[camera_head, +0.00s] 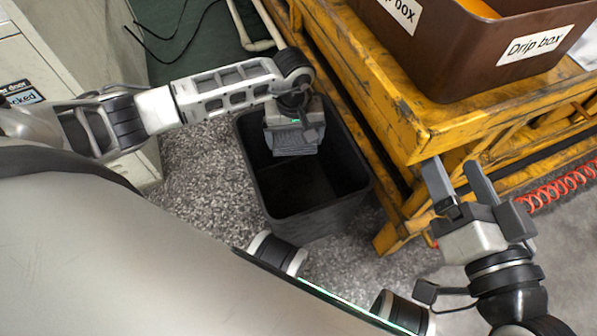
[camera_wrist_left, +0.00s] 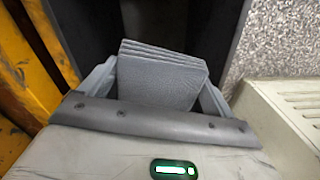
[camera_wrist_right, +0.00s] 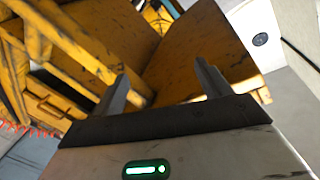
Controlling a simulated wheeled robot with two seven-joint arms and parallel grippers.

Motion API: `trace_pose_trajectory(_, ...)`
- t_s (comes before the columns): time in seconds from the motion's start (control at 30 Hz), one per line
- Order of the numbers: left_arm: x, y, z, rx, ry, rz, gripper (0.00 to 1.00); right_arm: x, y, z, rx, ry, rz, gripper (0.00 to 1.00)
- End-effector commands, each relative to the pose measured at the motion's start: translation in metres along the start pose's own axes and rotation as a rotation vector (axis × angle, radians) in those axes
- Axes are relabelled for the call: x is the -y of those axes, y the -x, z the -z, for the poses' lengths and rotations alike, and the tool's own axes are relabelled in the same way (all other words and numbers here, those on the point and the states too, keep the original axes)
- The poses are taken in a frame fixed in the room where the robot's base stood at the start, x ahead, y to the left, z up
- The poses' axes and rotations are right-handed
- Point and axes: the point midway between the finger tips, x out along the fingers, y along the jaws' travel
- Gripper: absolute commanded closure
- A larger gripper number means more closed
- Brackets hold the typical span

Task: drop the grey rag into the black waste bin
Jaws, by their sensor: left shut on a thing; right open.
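The grey rag (camera_head: 294,141) is a folded, layered pad held in my left gripper (camera_head: 293,128). The left wrist view shows the rag (camera_wrist_left: 160,80) between the two fingers of the left gripper (camera_wrist_left: 158,92). The black waste bin (camera_head: 318,212) stands open on the floor, and the rag hangs over its opening towards the far side. The bin's dark wall also shows behind the rag in the left wrist view (camera_wrist_left: 222,30). My right gripper (camera_head: 458,178) is open and empty beside the yellow frame, and its two spread fingers show in the right wrist view (camera_wrist_right: 163,88).
A yellow metal frame (camera_head: 440,132) stands right of the bin and carries a brown drip box (camera_head: 455,60). Grey cabinets (camera_head: 60,45) stand at the left. A red coiled hose (camera_head: 560,187) lies at the right. Speckled floor (camera_head: 200,190) is clear left of the bin.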

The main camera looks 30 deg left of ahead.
Motion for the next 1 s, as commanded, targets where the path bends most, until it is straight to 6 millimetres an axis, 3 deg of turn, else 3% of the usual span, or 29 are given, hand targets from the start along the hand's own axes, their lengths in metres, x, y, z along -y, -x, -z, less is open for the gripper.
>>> trace_pose_trajectory(0.2, 0.0, 0.0, 0.0, 0.0, 0.0, 0.0, 0.3, 0.001, 0.0, 0.001, -0.002, -0.002, 0.001, 0.23)
trace_pose_trajectory(0.23, 0.0, 0.0, 0.0, 0.0, 0.0, 0.0, 0.06, 0.001, 0.0, 0.001, -0.002, -0.001, 0.001, 0.23)
trace_pose_trajectory(0.27, 0.0, 0.0, 0.0, 0.0, 0.0, 0.0, 0.0, 0.0, 0.0, 0.001, -0.002, -0.001, 0.001, 0.23)
trace_pose_trajectory(0.57, 0.0, 0.005, 0.0, -0.001, -0.001, 0.001, 0.0, 0.001, 0.0, 0.003, -0.002, 0.004, -0.001, 0.23)
trace_pose_trajectory(0.7, 0.001, 0.025, 0.002, -0.004, -0.001, 0.0, 0.0, 0.003, 0.001, 0.011, 0.005, 0.037, -0.018, 0.23)
trace_pose_trajectory(0.77, 0.0, 0.038, 0.001, -0.005, -0.002, 0.0, 0.0, -0.002, 0.001, 0.004, 0.039, 0.063, -0.041, 0.23)
trace_pose_trajectory(1.0, 0.005, 0.083, -0.038, -0.002, -0.006, 0.0, 0.0, -0.011, 0.005, -0.004, 0.114, 0.154, -0.102, 0.23)
